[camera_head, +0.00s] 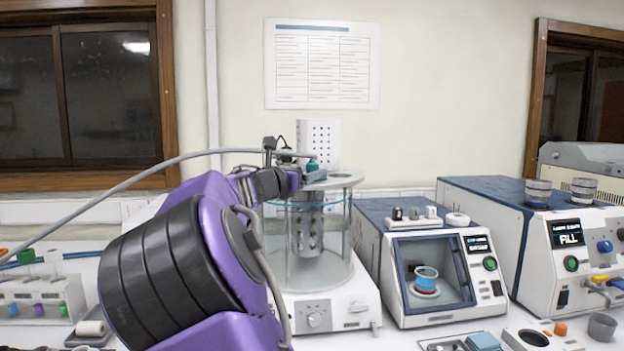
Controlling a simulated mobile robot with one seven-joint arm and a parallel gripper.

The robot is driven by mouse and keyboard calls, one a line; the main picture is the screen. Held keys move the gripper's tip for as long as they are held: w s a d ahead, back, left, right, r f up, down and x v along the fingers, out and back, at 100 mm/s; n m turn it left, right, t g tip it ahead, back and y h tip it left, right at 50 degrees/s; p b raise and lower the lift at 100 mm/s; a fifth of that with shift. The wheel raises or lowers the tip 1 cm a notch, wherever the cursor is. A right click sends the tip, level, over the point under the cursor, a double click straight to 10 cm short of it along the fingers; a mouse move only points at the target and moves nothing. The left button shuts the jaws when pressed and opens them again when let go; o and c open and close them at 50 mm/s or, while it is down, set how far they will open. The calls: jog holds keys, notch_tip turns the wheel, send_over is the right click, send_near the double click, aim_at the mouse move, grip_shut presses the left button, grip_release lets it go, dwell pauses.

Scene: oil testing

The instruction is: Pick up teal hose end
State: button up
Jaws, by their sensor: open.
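The teal hose end (312,166) is a small teal piece on top of the glass bath apparatus, beside its round grey lid (333,179). A grey hose (150,172) arcs from the left edge to just above it. My gripper (294,178) is at the left side of the lid, very close to the teal end. It is open, but its fingers are small and partly hidden by my purple and black arm. I cannot tell whether a finger touches the teal end.
The glass bath (337,245) stands on a white base with a perforated cylinder inside. To its right are a test box (437,313) with a blue-and-red cup (426,280) and a "FILL" machine (505,235). A tube rack (38,300) is at the left.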

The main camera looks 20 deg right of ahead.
jog(key=shift+w+d, duration=0.1)
jog(key=shift+d, duration=0.05)
grip_shut()
dwell(0.4)
